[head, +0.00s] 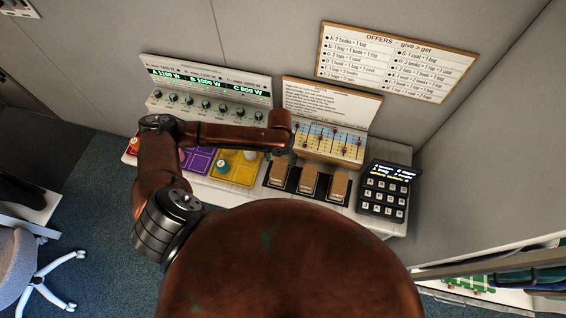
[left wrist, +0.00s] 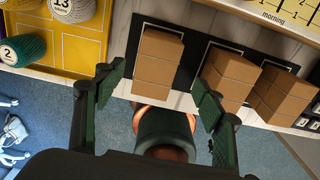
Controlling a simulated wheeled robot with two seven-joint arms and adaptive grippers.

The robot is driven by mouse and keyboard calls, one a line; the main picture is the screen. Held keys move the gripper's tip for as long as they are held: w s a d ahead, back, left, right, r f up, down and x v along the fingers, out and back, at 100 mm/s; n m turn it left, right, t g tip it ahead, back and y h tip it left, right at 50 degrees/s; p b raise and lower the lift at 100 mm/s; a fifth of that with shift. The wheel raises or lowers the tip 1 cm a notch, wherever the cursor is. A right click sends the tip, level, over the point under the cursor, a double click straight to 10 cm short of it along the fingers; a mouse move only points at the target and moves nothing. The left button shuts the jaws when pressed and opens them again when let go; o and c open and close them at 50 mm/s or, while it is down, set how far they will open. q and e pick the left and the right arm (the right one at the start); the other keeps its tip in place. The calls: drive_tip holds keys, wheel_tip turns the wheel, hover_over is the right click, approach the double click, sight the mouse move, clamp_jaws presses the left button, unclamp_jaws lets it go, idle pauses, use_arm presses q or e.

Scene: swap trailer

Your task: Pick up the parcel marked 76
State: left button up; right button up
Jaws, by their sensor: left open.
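Three brown box-shaped parcels stand in a row on black mats on the counter: a left parcel (head: 277,174), a middle parcel (head: 309,182) and a right parcel (head: 338,188). In the left wrist view the left parcel (left wrist: 158,60), middle parcel (left wrist: 229,76) and right parcel (left wrist: 285,96) show plain brown faces. I can read no number on any, so I cannot tell which is 76. My left gripper (head: 284,151) is near the left parcel; in the left wrist view its open, empty fingers (left wrist: 159,78) are spread in front of it. My right gripper is not in view.
A dark keypad (head: 384,190) stands right of the parcels. Purple and yellow trays (head: 238,174) with spools lie left of them. A slider board (head: 326,130) and a knob panel (head: 208,98) stand behind. An offers sign (head: 397,62) hangs on the wall.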

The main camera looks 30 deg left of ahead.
sight(279, 168)
use_arm(q)
drive_tip(key=f, duration=0.1)
drive_tip(key=s+f+p, duration=0.1)
drive_tip(key=f, duration=0.1)
drive_tip(key=shift+a+f, duration=0.15)
drive_tip(key=shift+f, duration=0.1)
wheel_tip(279, 168, down, 3)
drive_tip(key=shift+r+p, duration=0.15)
drive_tip(key=shift+p, duration=0.15)
drive_tip(key=shift+f, duration=0.45)
drive_tip(key=c, duration=1.2)
drive_tip(key=shift+c, duration=1.3)
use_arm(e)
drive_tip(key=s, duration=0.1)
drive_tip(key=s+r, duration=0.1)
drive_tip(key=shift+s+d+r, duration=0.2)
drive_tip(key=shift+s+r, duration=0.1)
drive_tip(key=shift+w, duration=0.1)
